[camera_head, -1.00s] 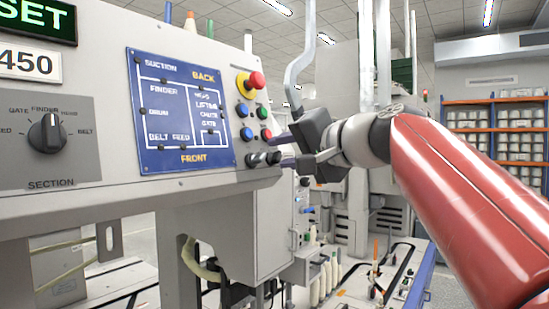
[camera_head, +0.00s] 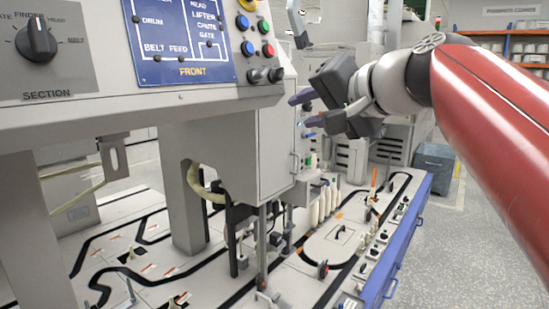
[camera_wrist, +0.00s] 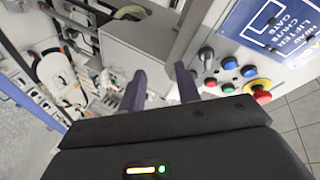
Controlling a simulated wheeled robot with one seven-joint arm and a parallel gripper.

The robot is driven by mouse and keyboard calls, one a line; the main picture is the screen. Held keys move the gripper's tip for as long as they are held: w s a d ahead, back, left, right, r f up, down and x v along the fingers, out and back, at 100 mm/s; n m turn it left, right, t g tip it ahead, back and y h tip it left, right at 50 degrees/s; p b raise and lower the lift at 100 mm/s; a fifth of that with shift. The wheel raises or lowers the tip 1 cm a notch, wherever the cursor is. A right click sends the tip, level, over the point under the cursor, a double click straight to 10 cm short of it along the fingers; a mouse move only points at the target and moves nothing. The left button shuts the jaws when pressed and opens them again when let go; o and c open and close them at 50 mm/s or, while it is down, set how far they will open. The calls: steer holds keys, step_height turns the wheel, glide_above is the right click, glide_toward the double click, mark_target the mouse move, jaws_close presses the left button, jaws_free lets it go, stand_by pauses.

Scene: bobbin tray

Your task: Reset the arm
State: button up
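My gripper (camera_head: 307,109) is in the upper middle of the head view, just right of the machine's control panel (camera_head: 200,105). Its two purple fingers are apart with nothing between them. They also show in the wrist view (camera_wrist: 160,78), pointing toward the machine's grey housing. My red arm comes in from the right. The gripper looks clear of the panel, though the exact gap is hard to judge.
A grey box (camera_head: 275,140) hangs below. The bobbin track table (camera_head: 325,248) lies lower, with several bobbins (camera_head: 322,205). Open floor (camera_head: 455,230) is at the right.

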steer(key=s+d+f+n+g+h, duration=0.1)
steer(key=s+f, duration=0.5)
steer(key=f, duration=0.6)
steer(key=s+d+f+n+g+h, duration=0.1)
steer(key=s+d+f+g+h, duration=0.2)
steer(key=f, duration=0.9)
steer(key=s+d+f+n+g+h, duration=0.1)
steer(key=s+d+f+h, duration=0.3)
steer(key=s+f, duration=0.6)
step_height(320, 180, down, 3)
steer(key=shift+d+n+g+h, duration=0.3)
steer(key=shift+d+n+g, duration=0.1)
steer(key=shift+g, duration=0.2)
steer(key=shift+a, duration=0.1)
